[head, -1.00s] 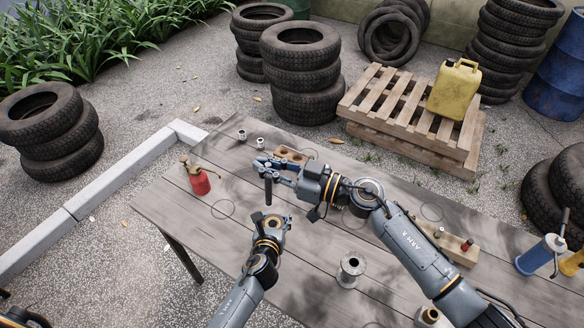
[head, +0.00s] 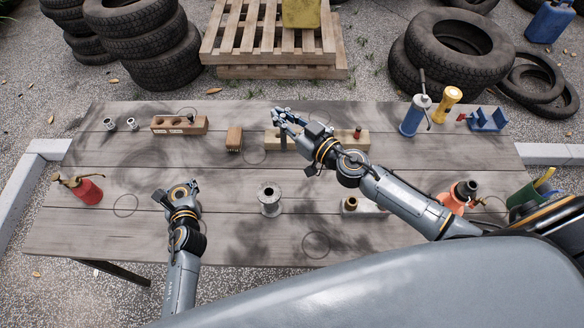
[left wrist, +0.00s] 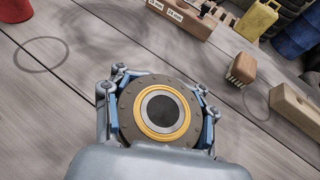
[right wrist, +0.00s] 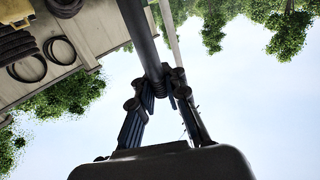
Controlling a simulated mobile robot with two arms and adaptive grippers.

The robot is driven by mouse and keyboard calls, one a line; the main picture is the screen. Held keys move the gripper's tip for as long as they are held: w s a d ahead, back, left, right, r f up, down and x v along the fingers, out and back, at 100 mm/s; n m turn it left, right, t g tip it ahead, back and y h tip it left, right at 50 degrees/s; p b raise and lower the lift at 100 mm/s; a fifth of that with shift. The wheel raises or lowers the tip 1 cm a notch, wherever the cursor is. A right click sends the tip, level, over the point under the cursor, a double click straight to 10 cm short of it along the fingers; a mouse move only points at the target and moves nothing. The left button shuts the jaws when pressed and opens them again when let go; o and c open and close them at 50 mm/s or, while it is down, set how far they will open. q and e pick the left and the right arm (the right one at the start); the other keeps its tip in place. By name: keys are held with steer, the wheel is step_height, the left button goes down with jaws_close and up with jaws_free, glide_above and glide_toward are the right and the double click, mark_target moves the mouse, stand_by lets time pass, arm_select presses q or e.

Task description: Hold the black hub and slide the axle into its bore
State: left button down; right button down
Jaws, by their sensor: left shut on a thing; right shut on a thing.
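My left gripper (head: 182,190) is shut on the black hub (left wrist: 128,112), low over the left-middle of the table. In the left wrist view the hub is a dark round flange with a gold ring around its open bore (left wrist: 161,109). The bore faces the camera and looks empty. My right gripper (head: 284,120) is shut on the axle, apart from the hub, farther back and to the right. The axle is a dark rod (right wrist: 140,35) in the right wrist view, running past the fingertips (right wrist: 163,84). In the head view it is small beside the fingers.
A metal spool (head: 270,201) stands between the arms. A red oil can (head: 86,189) is at the left. The front left of the table is clear.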

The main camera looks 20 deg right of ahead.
steer(key=s+d+m+h, duration=0.1)
steer(key=d+h, duration=0.1)
steer(key=d, duration=0.3)
step_height(320, 180, down, 10)
steer(key=shift+f+t, duration=0.25)
steer(key=shift+t, duration=0.15)
steer(key=shift+d, duration=0.1)
steer(key=shift+f, duration=0.2)
steer(key=c, duration=1.4)
jaws_free()
steer(key=shift+o, duration=0.2)
